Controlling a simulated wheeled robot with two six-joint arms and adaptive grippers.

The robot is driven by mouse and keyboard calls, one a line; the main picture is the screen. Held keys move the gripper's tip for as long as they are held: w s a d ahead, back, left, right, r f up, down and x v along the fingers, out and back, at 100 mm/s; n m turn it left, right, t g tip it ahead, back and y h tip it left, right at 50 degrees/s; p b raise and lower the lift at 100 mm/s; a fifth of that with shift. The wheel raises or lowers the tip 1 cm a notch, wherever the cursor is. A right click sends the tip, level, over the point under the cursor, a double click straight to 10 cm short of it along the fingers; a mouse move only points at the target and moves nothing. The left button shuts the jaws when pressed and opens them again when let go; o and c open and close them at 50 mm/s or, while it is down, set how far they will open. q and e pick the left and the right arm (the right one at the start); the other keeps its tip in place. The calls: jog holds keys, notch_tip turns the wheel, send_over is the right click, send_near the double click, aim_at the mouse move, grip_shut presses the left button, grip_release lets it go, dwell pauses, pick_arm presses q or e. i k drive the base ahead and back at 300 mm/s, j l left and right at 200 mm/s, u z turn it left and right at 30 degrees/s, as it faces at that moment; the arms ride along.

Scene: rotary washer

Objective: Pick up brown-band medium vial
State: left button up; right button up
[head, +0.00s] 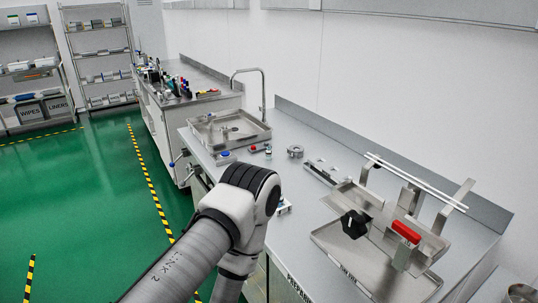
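I cannot make out a brown-band medium vial in the head view. Small coloured bottles or vials (178,86) stand on the far counter, too small to tell their bands. A grey and white arm of mine rises from the bottom, bends at a dark-ringed joint and runs down beside the counter edge. It hides part of the floor and counter front. Neither gripper can be seen.
The near steel counter (300,185) holds a sink (229,130) with a tall tap (262,92), small fittings (254,148) and a metal fixture with a red block (406,231) and black knob (355,223). Shelves (103,52) stand behind. Green floor (85,200) is open at left.

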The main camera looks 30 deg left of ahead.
aim_at(268, 152)
jog(key=u, duration=1)
jog(key=i+j+z, duration=0.1)
jog(key=j, duration=0.35)
jog(key=i+j+z, duration=0.1)
jog(key=i+j, duration=0.2)
jog(key=j, duration=0.2)
jog(key=i+j+z, duration=0.1)
jog(key=j, duration=0.35)
jog(key=i+j+z, duration=0.1)
jog(key=i+j, duration=0.15)
jog(key=j, duration=0.25)
jog(key=i+j, duration=0.1)
jog(key=j, duration=0.4)
jog(key=i+j+z, duration=0.15)
jog(key=j, duration=0.35)
jog(key=i+j+z, duration=0.1)
jog(key=j, duration=0.45)
jog(key=i+j+z, duration=0.1)
jog(key=j, duration=0.4)
